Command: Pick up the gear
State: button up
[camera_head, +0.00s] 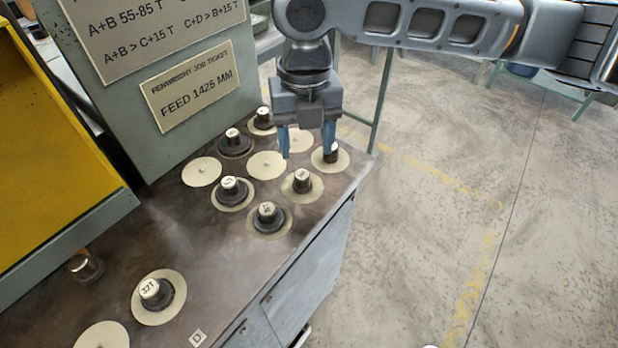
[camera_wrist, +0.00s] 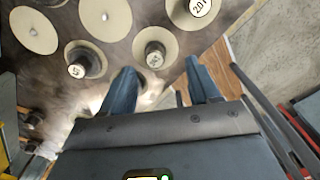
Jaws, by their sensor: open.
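My gripper (camera_head: 306,146) is open above the far right end of the bench, fingers pointing down. Its two blue fingers also show in the wrist view (camera_wrist: 163,86), with nothing clearly held between them. Several dark gears with pale numbered tops sit on round cream pads. In the head view, one gear (camera_head: 331,155) lies at the right finger and is partly covered by it. Others are a gear (camera_head: 302,183), a gear (camera_head: 267,215), a gear (camera_head: 233,189) and a wider gear (camera_head: 235,145). Which one the task means cannot be told.
Empty pads (camera_head: 201,172) and (camera_head: 267,165) lie among the gears. A gear marked 321 (camera_head: 152,290) sits nearer, beside a "D" label (camera_head: 197,338). A grey panel with signs (camera_head: 190,85) and a yellow bin (camera_head: 50,150) stand at left. Floor is open at right.

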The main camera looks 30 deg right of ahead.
aim_at(302, 174)
jog(key=shift+f, duration=0.95)
jog(key=shift+s+a+f, duration=0.1)
jog(key=shift+a+f, duration=0.1)
jog(key=shift+f, duration=0.7)
jog(key=shift+s+a+f, duration=0.1)
jog(key=shift+a+f, duration=0.1)
jog(key=shift+f, duration=0.7)
jog(key=shift+s+a+f, duration=0.1)
jog(key=shift+a+f, duration=0.1)
jog(key=shift+f, duration=0.7)
jog(key=shift+c, duration=0.2)
grip_shut()
